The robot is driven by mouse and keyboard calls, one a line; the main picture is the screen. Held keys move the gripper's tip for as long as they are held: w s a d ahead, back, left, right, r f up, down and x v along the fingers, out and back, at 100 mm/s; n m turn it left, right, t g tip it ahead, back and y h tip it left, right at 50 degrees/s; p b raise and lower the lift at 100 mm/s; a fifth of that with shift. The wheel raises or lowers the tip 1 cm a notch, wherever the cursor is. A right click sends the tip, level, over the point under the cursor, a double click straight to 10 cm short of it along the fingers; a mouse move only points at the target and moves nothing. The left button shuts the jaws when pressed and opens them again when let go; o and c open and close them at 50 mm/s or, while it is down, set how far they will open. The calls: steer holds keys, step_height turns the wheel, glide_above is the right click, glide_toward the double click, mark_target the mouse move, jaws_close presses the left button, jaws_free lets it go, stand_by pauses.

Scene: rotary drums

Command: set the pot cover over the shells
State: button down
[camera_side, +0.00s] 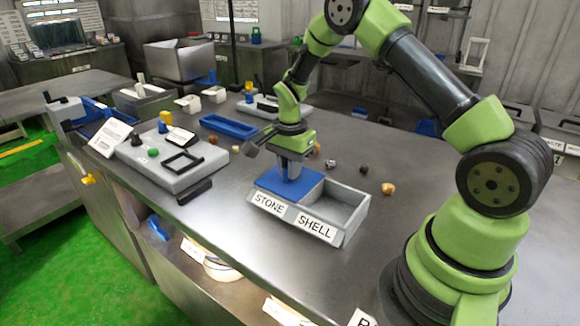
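A grey two-part bin (352,232) stands on the metal table, its front labelled STONE on the left and SHELL on the right. A flat blue cover (268,181) with an upright blue knob lies at the left, STONE half. The SHELL half is uncovered, and its visible inside looks bare grey. My gripper (291,176) points down at the knob, with its fingertips around or against it. The fingers and knob overlap at this size, so the grip is unclear. I cannot tell whether the cover rests on the rim or hangs just above it.
Small lumps, including a speckled one (331,163), a dark one (364,170) and a tan one (388,188), lie behind and right of the bin. A grey control panel (165,160) and a blue tray (228,126) stand left. Bare table lies in front.

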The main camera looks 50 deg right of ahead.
steer(key=s, duration=1.1)
steer(key=shift+s, duration=0.3)
steer(key=c, duration=1.1)
jaws_free()
steer(key=shift+r, duration=0.1)
step_height(320, 180, up, 10)
steer(key=shift+f, duration=0.15)
